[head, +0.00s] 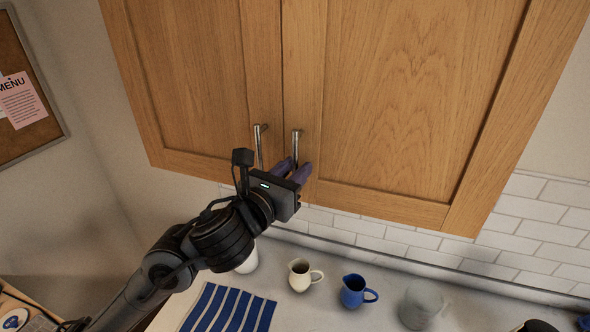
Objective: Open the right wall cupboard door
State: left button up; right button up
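The right wall cupboard door (410,90) is wooden and shut, level with the left door (190,80). Its upright metal bar handle (296,140) is near its lower left corner. My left gripper (298,164) reaches up from below. Its two purple fingers are at the lower end of this handle, apparently one to each side. I cannot tell whether they touch or clasp the bar. The left door's handle (259,145) is close by on the left, clear of the fingers. My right gripper is not in view.
Below the cupboard, a cream jug (299,278), a blue jug (353,292) and a grey mug (421,306) stand on the counter by a striped blue cloth (230,310). A white item (247,264) is partly hidden by my arm. A corkboard (25,110) hangs at left.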

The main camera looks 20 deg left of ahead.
pick_arm(q)
jog(key=shift+w, duration=0.3)
jog(key=shift+c, duration=0.4)
grip_shut()
jog(key=shift+s+d, duration=0.1)
